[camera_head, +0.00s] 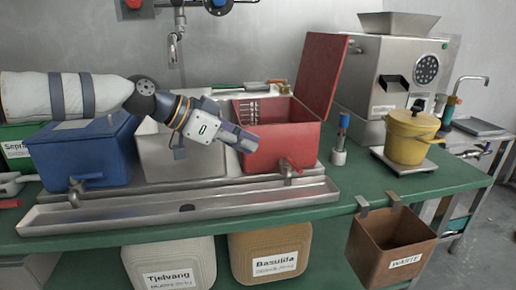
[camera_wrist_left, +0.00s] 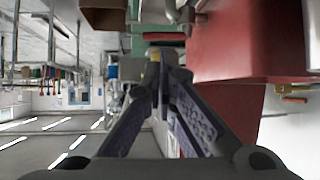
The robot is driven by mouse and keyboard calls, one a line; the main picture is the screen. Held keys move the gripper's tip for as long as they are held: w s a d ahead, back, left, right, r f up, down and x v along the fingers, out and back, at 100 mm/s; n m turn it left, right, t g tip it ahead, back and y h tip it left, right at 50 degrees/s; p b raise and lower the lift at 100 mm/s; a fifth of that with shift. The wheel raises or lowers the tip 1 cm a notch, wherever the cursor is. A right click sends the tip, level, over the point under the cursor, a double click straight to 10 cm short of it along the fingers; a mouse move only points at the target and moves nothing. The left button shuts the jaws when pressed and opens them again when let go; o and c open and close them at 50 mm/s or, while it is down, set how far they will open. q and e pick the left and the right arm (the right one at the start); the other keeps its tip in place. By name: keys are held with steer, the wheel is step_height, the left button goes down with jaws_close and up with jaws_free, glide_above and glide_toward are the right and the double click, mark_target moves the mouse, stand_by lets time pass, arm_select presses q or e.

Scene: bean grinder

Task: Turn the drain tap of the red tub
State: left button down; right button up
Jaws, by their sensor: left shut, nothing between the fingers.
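The red tub (camera_head: 285,149) stands on the green bench, and its red wall fills the upper right of the left wrist view (camera_wrist_left: 245,45). Its metal drain tap (camera_head: 287,172) sticks out low on the front, above the steel trough. My left gripper (camera_head: 247,142) is shut and empty. In the head view its fingertips overlap the tub's front left corner, above and left of the tap; I cannot tell whether they touch the tub. In the left wrist view the fingers (camera_wrist_left: 163,58) come together beside the red wall. My right gripper is not in view.
A blue tub (camera_head: 82,158) with its own tap and a steel tub (camera_head: 182,157) stand to the left. The steel trough (camera_head: 230,200) runs along the front. A yellow pot (camera_head: 408,140) stands on the right. A brown waste bin (camera_head: 388,245) hangs from the bench edge.

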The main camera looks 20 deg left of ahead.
mark_target(292, 165)
arm_select(q)
steer(key=b+x, duration=0.1)
steer(key=x, duration=0.9)
steer(key=shift+f+b, duration=0.3)
steer(key=shift+f, duration=0.05)
steer(key=shift+w+d+f, duration=0.15)
steer(key=shift+w+d, duration=0.2)
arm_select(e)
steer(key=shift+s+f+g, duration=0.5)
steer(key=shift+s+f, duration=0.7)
arm_select(q)
steer(key=shift+w, duration=0.1)
